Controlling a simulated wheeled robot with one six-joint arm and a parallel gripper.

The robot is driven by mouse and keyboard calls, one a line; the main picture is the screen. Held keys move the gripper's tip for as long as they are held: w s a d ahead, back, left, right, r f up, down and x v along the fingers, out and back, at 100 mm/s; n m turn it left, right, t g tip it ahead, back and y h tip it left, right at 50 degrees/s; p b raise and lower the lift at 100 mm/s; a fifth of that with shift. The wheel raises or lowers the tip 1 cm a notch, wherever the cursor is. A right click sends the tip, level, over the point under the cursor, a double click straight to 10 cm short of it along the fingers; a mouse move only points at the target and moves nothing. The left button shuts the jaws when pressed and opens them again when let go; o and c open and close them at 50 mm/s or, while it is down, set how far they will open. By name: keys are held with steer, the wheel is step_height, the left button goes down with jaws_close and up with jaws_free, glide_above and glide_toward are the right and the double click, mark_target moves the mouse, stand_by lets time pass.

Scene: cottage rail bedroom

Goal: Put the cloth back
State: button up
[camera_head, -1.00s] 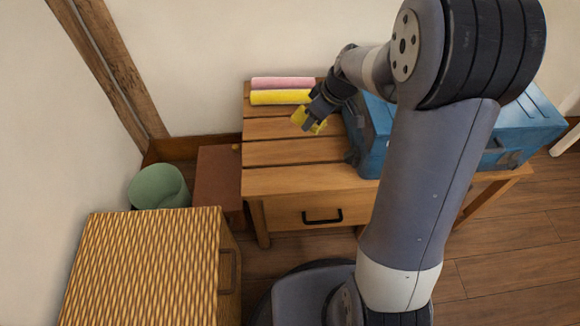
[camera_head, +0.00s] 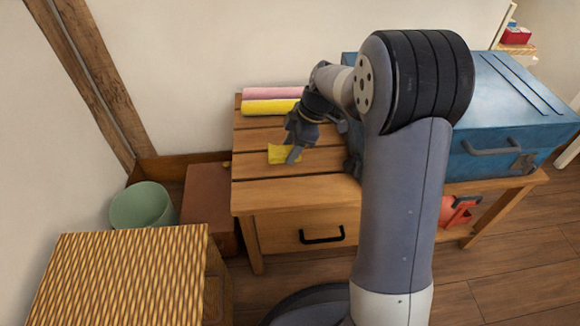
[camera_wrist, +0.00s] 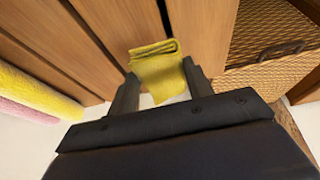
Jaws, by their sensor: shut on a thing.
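The yellow folded cloth (camera_head: 279,153) is at the slatted wooden table (camera_head: 262,185), over its left half. In the wrist view the cloth (camera_wrist: 158,70) sits between the two fingers of my gripper (camera_wrist: 163,88), which is shut on it. In the head view my gripper (camera_head: 293,152) points down at the tabletop and partly covers the cloth's right side. The cloth is at or just above the slats; I cannot tell if it touches them.
A yellow roll (camera_head: 268,107) and a pink roll (camera_head: 272,92) lie along the table's back edge. A blue case (camera_head: 500,105) fills the right side. A green bin (camera_head: 143,206), brown box (camera_head: 208,192) and woven-topped cabinet (camera_head: 120,275) stand left.

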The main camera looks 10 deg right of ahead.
mark_target(291, 170)
step_height(291, 170, down, 6)
steer(key=shift+r+b, duration=0.15)
steer(key=shift+b, duration=0.85)
steer(key=o, duration=0.9)
steer(key=shift+o, duration=0.2)
steer(key=p+v, duration=0.4)
steer(key=v, duration=0.8)
